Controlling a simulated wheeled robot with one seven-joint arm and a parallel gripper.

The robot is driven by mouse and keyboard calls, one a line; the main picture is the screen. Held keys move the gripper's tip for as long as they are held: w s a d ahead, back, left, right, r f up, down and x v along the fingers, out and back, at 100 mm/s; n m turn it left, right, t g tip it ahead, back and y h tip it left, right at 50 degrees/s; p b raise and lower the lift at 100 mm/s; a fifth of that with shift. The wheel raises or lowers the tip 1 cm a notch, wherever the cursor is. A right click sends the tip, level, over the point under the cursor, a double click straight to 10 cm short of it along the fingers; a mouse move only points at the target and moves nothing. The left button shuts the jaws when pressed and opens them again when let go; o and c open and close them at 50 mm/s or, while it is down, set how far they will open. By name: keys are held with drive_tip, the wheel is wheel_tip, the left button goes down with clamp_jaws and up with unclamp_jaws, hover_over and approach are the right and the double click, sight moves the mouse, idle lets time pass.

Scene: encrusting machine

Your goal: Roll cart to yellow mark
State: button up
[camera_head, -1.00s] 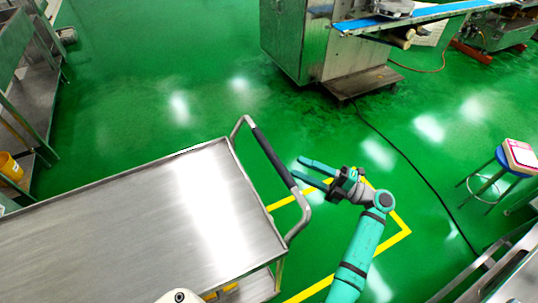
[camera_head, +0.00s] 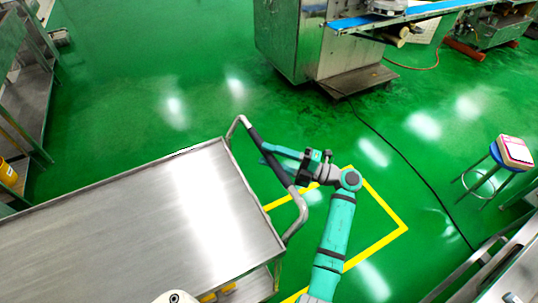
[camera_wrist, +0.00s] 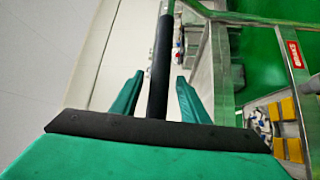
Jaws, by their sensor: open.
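A flat metal cart (camera_head: 130,225) stands at lower left in the head view. Its bent handle has a black grip (camera_head: 268,157) and rises at the cart's right end. My gripper (camera_head: 266,155) is open at the handle. In the wrist view the black grip (camera_wrist: 160,65) runs between my two green fingers (camera_wrist: 158,98), which stand apart on either side. I cannot tell whether either finger touches it. A yellow floor outline (camera_head: 380,198) lies right of the cart. Part of the outline is hidden behind my arm and the cart's end.
A steel machine (camera_head: 320,45) with a blue belt (camera_head: 420,14) stands at the top. A dark cable crosses the floor on the right. A blue stool (camera_head: 497,158) with a box stands at far right. Metal shelving (camera_head: 35,100) is at far left. Green floor beyond the cart is clear.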

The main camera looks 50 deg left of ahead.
drive_tip(key=shift+s+a, duration=0.15)
drive_tip(key=shift+a, duration=0.05)
